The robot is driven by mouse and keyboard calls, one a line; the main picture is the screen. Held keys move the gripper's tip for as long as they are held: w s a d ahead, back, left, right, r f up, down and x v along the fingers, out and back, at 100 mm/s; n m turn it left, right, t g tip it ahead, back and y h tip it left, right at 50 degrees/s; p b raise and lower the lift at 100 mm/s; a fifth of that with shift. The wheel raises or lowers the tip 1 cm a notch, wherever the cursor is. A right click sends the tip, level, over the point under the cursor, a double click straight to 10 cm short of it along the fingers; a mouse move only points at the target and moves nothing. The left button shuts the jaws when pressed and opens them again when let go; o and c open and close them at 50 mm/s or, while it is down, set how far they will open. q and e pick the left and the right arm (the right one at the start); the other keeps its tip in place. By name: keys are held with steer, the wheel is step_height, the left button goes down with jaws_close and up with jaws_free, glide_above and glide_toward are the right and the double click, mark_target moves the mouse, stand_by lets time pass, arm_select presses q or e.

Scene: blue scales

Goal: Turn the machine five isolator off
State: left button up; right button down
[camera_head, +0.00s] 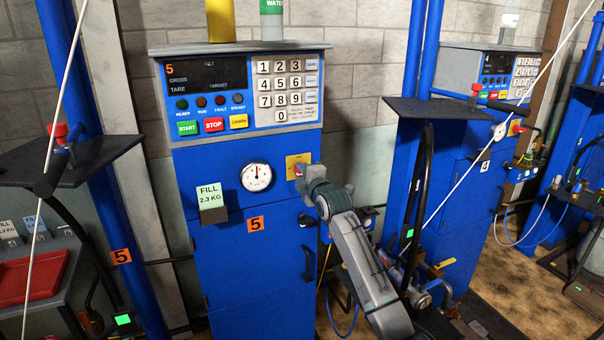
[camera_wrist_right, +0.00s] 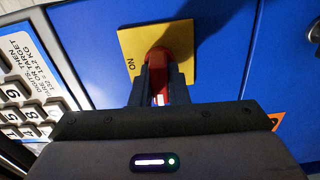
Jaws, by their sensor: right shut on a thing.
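The machine five isolator is a yellow plate (camera_head: 293,159) with a red handle, on the blue front of the cabinet marked 5 (camera_head: 218,262). In the right wrist view the plate (camera_wrist_right: 205,38) shows the word ON near its left edge. The red handle (camera_wrist_right: 172,40) sits between the two dark fingers of my right gripper (camera_wrist_right: 160,82), which is shut on it. In the head view my right gripper (camera_head: 306,180) reaches the plate from below right and covers part of it. My left gripper is not in view.
A green fill card (camera_head: 210,196) reads 2.3 KG. Machine 4 (camera_head: 465,160) stands to the right. A red tray (camera_head: 32,274) is at the left.

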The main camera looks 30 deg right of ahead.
steer(key=shift+n, duration=0.4)
steer(key=c, duration=1.4)
jaws_free()
steer(key=shift+s+f, duration=0.15)
steer(key=shift+s, duration=0.4)
steer(key=s+b, duration=0.3)
steer(key=s, duration=0.6)
steer(key=shift+s+a, duration=0.3)
steer(key=shift+s, duration=0.05)
